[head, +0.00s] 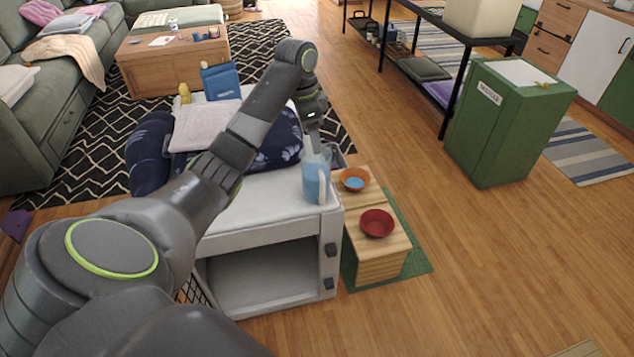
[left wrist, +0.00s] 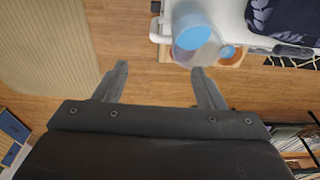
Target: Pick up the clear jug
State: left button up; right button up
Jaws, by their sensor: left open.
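The clear jug (head: 315,182), tinted light blue, stands upright near the right edge of the white cabinet top (head: 258,206). Its pale handle shows on its right side. My left gripper (head: 316,143) is right at the jug's top in the head view, partly overlapping it in the picture. In the left wrist view my left gripper (left wrist: 160,68) is open, with bare floor between its fingers. There the jug (left wrist: 192,25) lies beyond the right-hand fingertip, not between the fingers. I cannot tell whether that finger touches it. My right gripper is not in view.
A wooden bench (head: 380,268) beside the cabinet holds an orange bowl (head: 355,180) and a red bowl (head: 377,223). A folded light cloth (head: 200,125) and dark blue patterned fabric (head: 275,152) lie behind the jug. The wooden floor (head: 480,260) to the right is clear.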

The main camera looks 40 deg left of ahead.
pick_arm(q)
jog(key=b, duration=0.5)
send_over(320, 174)
jog(key=s, duration=0.1)
notch_tip(320, 174, down, 5)
jog(key=f, duration=0.1)
jog(key=f+b, duration=0.1)
jog(key=f, duration=0.1)
jog(key=f+b, duration=0.1)
jog(key=f, duration=0.1)
jog(key=shift+w+a+f, duration=0.1)
jog(key=shift+w+f, duration=0.1)
jog(key=shift+w, duration=0.05)
jog(key=shift+w+d+f, duration=0.1)
jog(key=shift+f, duration=0.95)
jog(key=shift+w+d+f, duration=0.1)
jog(key=shift+w+f, duration=0.05)
jog(key=shift+f, duration=0.85)
jog(key=shift+w+d+f, duration=0.1)
jog(key=shift+f, duration=0.95)
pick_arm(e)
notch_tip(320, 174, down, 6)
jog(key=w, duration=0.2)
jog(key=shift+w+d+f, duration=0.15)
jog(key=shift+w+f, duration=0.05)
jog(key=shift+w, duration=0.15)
pick_arm(q)
jog(key=shift+c, duration=0.2)
